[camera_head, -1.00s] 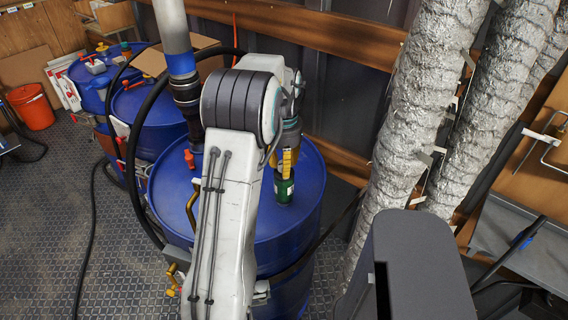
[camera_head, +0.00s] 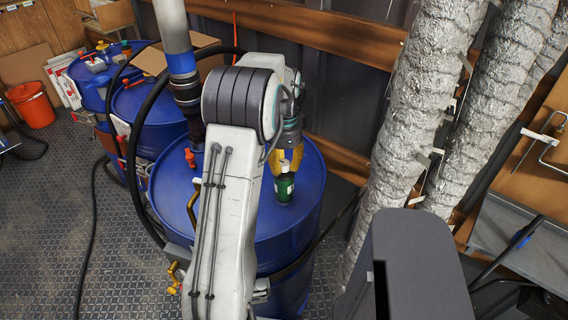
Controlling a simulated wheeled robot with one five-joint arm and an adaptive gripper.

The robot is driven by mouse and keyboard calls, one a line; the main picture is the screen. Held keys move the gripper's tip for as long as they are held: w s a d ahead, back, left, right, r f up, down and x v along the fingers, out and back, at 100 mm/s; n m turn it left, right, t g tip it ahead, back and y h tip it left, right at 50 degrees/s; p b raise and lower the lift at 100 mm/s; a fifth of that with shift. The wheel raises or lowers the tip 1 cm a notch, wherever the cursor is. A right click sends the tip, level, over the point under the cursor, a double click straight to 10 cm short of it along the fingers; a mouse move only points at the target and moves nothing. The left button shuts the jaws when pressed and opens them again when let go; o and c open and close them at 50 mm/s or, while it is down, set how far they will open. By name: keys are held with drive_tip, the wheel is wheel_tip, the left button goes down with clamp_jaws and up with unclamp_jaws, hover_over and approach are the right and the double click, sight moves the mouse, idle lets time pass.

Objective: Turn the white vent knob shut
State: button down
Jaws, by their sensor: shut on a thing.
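My gripper (camera_head: 286,161), with yellow fingers, points down over the top of the large blue drum (camera_head: 231,233). It is shut at the top of a dark green fitting (camera_head: 284,190) that stands upright on the drum lid. The white vent knob is mostly hidden between the fingers, so its angle cannot be read. My grey-white arm covers the middle of the drum lid.
An orange-red valve handle (camera_head: 190,158) stands on the lid left of my arm. A black hose (camera_head: 133,165) curves past the drum's left side. More blue drums (camera_head: 150,112) stand behind left. Silver ducts (camera_head: 420,110) rise close on the right.

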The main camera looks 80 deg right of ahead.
sight(284, 162)
drive_tip(key=shift+a+f+m, duration=0.1)
drive_tip(key=shift+f+m, duration=0.05)
drive_tip(key=shift+m, duration=0.95)
drive_tip(key=c, duration=0.9)
unclamp_jaws()
drive_tip(key=shift+r, duration=0.2)
wheel_tip(284, 162, up, 12)
drive_tip(key=shift+f, duration=0.1)
